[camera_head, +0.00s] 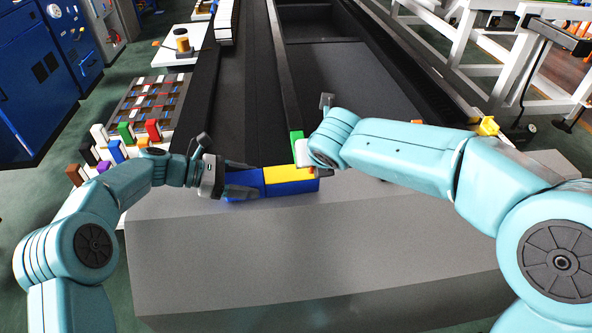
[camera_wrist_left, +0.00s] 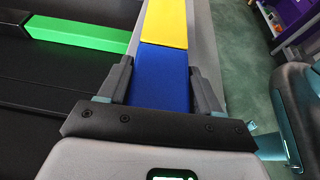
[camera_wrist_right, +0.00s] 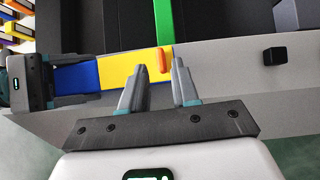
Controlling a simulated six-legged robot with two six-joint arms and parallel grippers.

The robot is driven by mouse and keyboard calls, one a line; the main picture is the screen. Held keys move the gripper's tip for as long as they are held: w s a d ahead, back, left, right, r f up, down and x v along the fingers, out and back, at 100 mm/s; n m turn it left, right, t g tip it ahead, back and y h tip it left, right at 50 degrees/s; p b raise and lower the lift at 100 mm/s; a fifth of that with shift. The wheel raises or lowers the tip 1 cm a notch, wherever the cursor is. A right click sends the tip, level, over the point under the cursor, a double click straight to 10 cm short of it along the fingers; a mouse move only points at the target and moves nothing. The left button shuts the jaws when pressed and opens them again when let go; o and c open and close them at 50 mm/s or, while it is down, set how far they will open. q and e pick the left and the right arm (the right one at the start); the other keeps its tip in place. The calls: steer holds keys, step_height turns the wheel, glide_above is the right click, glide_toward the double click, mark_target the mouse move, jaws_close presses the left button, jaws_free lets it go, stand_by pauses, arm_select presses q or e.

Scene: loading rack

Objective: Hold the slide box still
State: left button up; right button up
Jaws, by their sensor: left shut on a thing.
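The slide box lies across the near end of the grey bench, with a blue body (camera_head: 243,179) at the left and a yellow top (camera_head: 288,174) at the right. My left gripper (camera_head: 254,180) is shut on the blue end, one finger on each side; the left wrist view shows the blue part (camera_wrist_left: 163,80) between the fingers. An orange knob (camera_wrist_right: 163,60) stands on the yellow top (camera_wrist_right: 128,70) near its far end. My right gripper (camera_wrist_right: 158,66) is open over that end, its fingers apart with the knob between their tips. The arm partly hides this end in the head view.
A green bar (camera_wrist_right: 163,18) lies just behind the box on the black channel. A small black block (camera_wrist_right: 275,55) sits farther right on the grey ledge (camera_head: 330,235). Several coloured blocks stand on a white table (camera_head: 110,125) at the left.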

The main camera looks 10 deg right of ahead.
mark_target(291, 168)
steer(key=x, duration=0.5)
steer(key=shift+f, duration=0.25)
steer(key=shift+f, duration=0.1)
